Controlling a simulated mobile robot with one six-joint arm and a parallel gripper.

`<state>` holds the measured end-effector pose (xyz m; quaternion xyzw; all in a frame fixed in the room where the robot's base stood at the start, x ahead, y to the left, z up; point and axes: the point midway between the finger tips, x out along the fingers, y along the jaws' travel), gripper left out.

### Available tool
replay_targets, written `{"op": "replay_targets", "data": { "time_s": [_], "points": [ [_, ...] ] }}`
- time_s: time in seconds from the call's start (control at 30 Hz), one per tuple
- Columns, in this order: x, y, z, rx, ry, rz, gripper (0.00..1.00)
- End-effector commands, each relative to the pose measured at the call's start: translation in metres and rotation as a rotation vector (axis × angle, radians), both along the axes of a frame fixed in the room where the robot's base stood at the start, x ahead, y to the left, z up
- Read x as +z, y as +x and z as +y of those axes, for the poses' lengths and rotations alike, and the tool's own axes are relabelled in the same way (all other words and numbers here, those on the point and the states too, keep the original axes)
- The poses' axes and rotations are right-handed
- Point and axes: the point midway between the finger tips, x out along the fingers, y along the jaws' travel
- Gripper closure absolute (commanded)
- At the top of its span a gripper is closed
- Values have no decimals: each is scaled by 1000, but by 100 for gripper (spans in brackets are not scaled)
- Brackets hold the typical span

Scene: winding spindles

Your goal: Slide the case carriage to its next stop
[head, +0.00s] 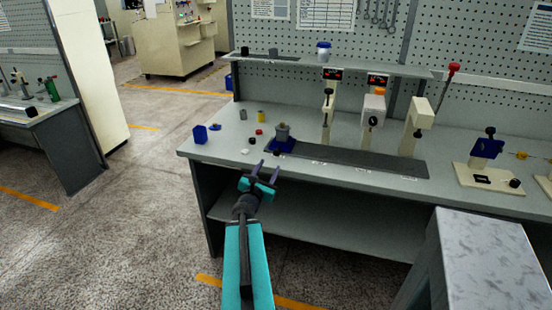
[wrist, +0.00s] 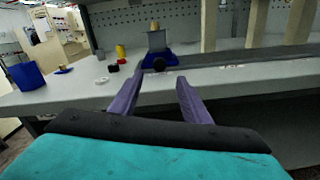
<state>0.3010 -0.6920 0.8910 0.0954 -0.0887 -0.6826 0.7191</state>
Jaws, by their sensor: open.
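The case carriage (head: 281,147) is a blue block with a grey case (head: 282,132) on top. It sits at the left end of a dark rail strip (head: 360,160) on the bench. In the wrist view the blue carriage (wrist: 147,61) shows ahead, beyond the fingertips, with a round black knob (wrist: 159,64) on its front. My gripper (head: 269,167) is open and empty in front of the bench's front edge, just short of the carriage and apart from it. Its two purple fingers also show in the wrist view (wrist: 160,85).
Left of the carriage are a blue cup (head: 200,134), a yellow can (head: 261,117) and several small parts. Cream presses (head: 327,120) stand behind the strip. A marble-topped grey stand (head: 478,255) is at the lower right. Open floor lies left of the bench.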

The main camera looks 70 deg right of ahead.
Motion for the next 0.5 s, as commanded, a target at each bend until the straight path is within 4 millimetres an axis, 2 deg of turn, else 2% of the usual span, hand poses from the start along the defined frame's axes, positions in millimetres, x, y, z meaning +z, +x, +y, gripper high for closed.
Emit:
{"op": "replay_targets", "data": {
  "time_s": [0.23, 0.5],
  "points": [
    [-2, 0, -4, 3, -4, -1, 57],
    [1, 2, -31, 1, -3, 0, 57]
  ]
}}
